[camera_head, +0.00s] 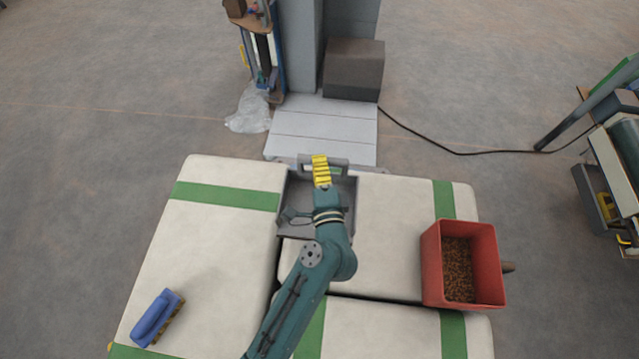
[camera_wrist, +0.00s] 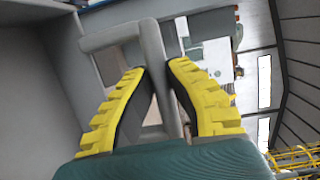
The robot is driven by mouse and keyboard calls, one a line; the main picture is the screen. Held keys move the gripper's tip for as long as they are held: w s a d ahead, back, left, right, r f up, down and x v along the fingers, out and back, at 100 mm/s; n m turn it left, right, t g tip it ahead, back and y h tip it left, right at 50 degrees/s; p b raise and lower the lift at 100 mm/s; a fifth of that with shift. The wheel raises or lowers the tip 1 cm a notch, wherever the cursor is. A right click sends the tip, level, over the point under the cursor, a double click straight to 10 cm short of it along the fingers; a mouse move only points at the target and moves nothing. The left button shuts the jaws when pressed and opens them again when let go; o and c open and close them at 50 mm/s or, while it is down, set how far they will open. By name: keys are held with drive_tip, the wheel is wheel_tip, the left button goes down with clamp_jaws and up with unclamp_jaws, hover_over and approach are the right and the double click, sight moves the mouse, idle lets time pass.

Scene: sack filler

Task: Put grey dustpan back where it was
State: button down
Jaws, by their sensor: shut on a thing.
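The grey dustpan (camera_head: 347,205) is over the pale sacks at their far middle edge, partly hidden by my arm. My gripper (camera_head: 320,166) is at its far side in the head view. In the wrist view, the yellow-padded fingers of my gripper (camera_wrist: 168,75) are on either side of a grey handle bar (camera_wrist: 153,45). The dustpan's broad grey wall (camera_wrist: 30,90) fills the left of that view. I cannot tell whether the dustpan rests on the sacks or hangs just above them.
Pale sacks (camera_head: 225,235) with green bands lie side by side. A red container (camera_head: 432,270) of brown grains stands on the right. A blue-handled object (camera_head: 157,318) lies at the near left. A grey machine (camera_head: 353,70) with a light platform (camera_head: 320,130) stands beyond. The left sack is mostly clear.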

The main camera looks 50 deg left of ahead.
wheel_tip(320, 180, down, 6)
drive_tip(key=shift+w+f+b, duration=0.1)
drive_tip(key=shift+b, duration=1.15)
drive_tip(key=shift+f, duration=0.1)
drive_tip(key=shift+f+b, duration=0.2)
drive_tip(key=shift+b, duration=0.1)
drive_tip(key=c, duration=1.2)
unclamp_jaws()
drive_tip(key=shift+r, duration=0.1)
drive_tip(key=shift+r, duration=0.1)
drive_tip(key=shift+d+p, duration=0.3)
drive_tip(key=shift+p, duration=0.1)
drive_tip(key=p+v, duration=0.1)
drive_tip(key=v, duration=1)
drive_tip(key=shift+s+d+r+p, duration=0.1)
drive_tip(key=shift+s+d+p, duration=0.1)
drive_tip(key=shift+s+p, duration=0.15)
